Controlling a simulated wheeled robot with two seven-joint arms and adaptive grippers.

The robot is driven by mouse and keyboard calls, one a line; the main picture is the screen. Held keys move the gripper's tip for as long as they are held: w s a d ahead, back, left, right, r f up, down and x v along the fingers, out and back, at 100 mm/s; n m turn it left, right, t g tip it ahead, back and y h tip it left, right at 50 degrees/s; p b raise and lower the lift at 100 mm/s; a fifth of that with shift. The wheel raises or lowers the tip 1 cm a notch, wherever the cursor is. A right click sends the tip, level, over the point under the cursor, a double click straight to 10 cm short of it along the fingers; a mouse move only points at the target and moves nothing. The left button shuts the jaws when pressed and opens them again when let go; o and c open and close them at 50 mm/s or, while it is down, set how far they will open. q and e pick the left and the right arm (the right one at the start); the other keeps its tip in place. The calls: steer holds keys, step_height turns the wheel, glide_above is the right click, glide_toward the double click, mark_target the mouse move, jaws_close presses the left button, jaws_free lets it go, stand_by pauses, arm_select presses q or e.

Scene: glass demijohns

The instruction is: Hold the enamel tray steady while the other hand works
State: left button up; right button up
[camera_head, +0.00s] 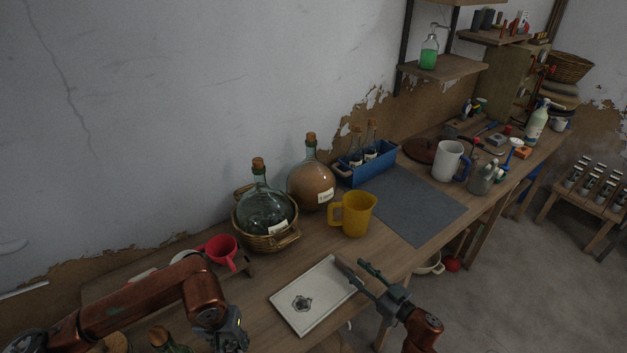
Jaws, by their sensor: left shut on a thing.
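My right gripper (352,264) is at the tray's right side. Its two fingers are apart, one over the tray's rim and one just outside it; I cannot tell whether either touches.
A yellow jug (355,214) stands behind the tray. Two corked demijohns, one in a wicker basket (270,240) and one amber (311,186), stand by the wall. A red mug (221,250) is at left. The grey mat (412,205) is mostly clear.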

mark_target(344, 259)
steer(key=shift+x, duration=3.25)
jaws_close()
